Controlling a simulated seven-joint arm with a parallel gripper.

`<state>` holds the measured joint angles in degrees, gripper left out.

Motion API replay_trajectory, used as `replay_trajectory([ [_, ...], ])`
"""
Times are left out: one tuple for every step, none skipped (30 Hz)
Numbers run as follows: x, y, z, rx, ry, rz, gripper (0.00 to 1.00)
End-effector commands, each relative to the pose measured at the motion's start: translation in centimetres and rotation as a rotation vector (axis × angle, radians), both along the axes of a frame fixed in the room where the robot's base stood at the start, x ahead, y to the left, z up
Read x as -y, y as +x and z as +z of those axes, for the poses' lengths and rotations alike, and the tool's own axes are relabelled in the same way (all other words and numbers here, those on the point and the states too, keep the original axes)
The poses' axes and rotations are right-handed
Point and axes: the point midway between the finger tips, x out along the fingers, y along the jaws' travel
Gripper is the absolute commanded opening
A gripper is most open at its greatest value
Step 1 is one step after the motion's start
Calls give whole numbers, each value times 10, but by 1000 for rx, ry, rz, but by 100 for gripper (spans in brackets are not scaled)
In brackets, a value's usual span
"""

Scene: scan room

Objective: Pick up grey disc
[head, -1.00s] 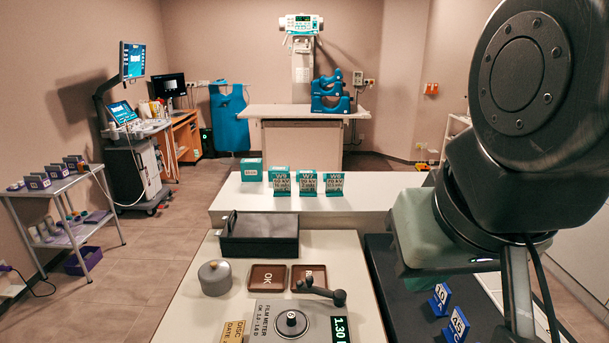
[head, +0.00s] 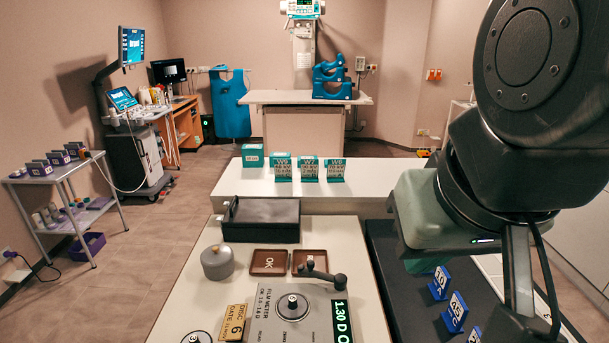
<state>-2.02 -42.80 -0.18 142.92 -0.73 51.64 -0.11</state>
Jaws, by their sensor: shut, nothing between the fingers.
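A round grey disc (head: 293,307) with a dark middle and a white spot marked 3 lies on the film meter (head: 268,322) on the pale counter. Another round grey piece (head: 197,338), also with a numbered white spot, is cut off by the bottom edge of the head view. I cannot tell which one the task means. My arm stands at the right, over the dark strip and apart from both round pieces. The fingers of my gripper do not show.
Blue number signs (head: 455,312) line the dark strip.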

Motion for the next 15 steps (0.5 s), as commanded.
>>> replay_trajectory([
  [0, 0, 0, 0, 0, 0, 0],
  [0, 0, 0, 0, 0, 0, 0],
  [0, 0, 0, 0, 0, 0, 0],
  [0, 0, 0, 0, 0, 0, 0],
  [0, 0, 0, 0, 0, 0, 0],
  [0, 0, 0, 0, 0, 0, 0],
  [0, 0, 0, 0, 0, 0, 0],
  [0, 0, 0, 0, 0, 0, 0],
  [0, 0, 0, 0, 0, 0, 0],
  [0, 0, 0, 0, 0, 0, 0],
  [0, 0, 0, 0, 0, 0, 0],
  [0, 0, 0, 0, 0, 0, 0],
  [0, 0, 0, 0, 0, 0, 5],
  [0, 0, 0, 0, 0, 0, 9],
  [0, 0, 0, 0, 0, 0, 15],
])
